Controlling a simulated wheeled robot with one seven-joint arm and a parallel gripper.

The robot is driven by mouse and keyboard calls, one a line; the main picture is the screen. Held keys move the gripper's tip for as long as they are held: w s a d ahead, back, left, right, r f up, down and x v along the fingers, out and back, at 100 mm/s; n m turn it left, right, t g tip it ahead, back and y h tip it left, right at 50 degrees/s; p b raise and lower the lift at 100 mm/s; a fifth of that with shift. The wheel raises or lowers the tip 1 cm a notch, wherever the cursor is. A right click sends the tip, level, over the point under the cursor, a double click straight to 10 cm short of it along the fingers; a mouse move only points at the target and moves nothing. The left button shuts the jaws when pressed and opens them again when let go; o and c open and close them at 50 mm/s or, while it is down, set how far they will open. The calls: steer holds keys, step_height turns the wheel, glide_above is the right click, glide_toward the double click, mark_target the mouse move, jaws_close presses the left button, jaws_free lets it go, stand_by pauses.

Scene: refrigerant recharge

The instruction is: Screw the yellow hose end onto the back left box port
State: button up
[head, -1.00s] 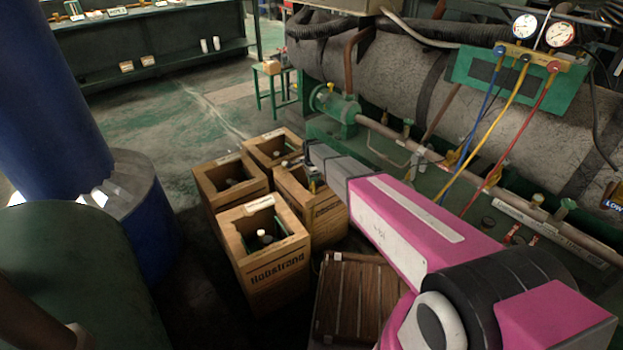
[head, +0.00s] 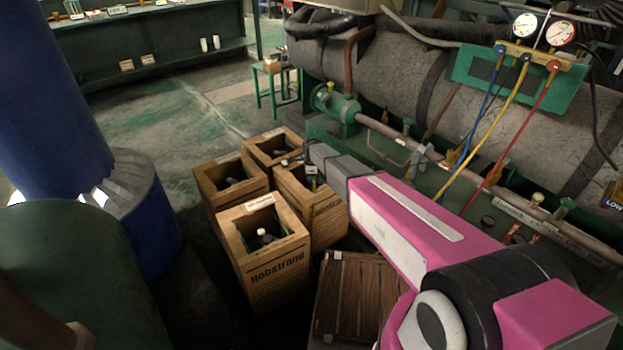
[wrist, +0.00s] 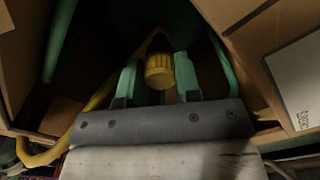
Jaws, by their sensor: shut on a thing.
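The yellow hose end (wrist: 159,71), a ribbed yellow cap, sits between the two green fingers of my gripper (wrist: 159,80) in the wrist view. The yellow hose (wrist: 92,108) curves away at the left of that view. My gripper (head: 312,181) is over the right-hand box (head: 325,219) of the cluster in the head view, its fingers in the box opening. The port under the hose end is dark and mostly hidden, so I cannot tell how far the two are engaged. A leftmost box (head: 212,200) and a rear box (head: 264,142) stand behind.
The front box (head: 275,275) holds a bottle with a white top (head: 262,233). A slatted wooden crate (head: 350,295) is below my arm. The gauge manifold (head: 535,55) with blue, yellow and red hoses hangs at right. Green pipework (head: 340,108) stands behind the boxes.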

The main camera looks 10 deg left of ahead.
steer(key=m, duration=0.3)
steer(key=shift+m, duration=0.8)
steer(key=shift+f+m, duration=0.1)
steer(key=shift+m, duration=1.1)
steer(key=shift+m, duration=0.7)
steer(key=o, duration=0.6)
steer(key=shift+m, duration=0.4)
steer(key=shift+c, duration=0.2)
steer(key=o, duration=0.4)
